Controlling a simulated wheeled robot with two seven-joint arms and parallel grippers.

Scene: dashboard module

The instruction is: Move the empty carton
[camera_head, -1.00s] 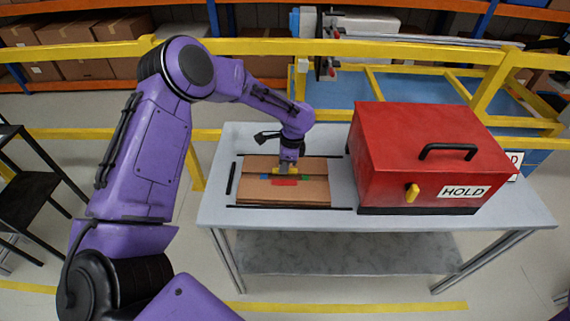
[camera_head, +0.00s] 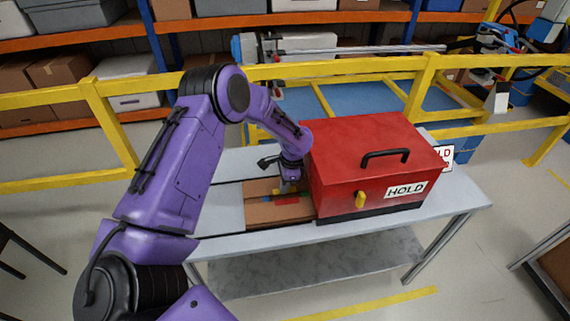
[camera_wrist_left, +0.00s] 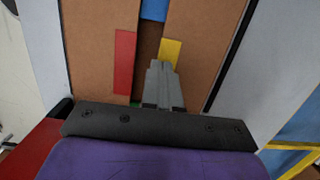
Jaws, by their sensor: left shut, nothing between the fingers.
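The brown carton (camera_head: 262,214) lies on the grey table, left of the red box, with red, yellow, blue and green patches on top. Its right end meets or passes behind the red box; I cannot tell which. In the left wrist view its top (camera_wrist_left: 95,50) shows two brown panels with a dark gap between them. My left gripper (camera_head: 289,184) points down at the carton top. Its fingers (camera_wrist_left: 160,72) are shut and empty, over the gap beside the yellow patch. I cannot tell whether they touch it. My right gripper is not in view.
The red box (camera_head: 365,155) with a black handle, yellow latch and HOLD sign fills the table's middle. The grey tabletop (camera_head: 222,205) is bare left of the carton. A yellow rail (camera_head: 345,68) and shelves stand behind. A chair (camera_head: 25,250) is at the left.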

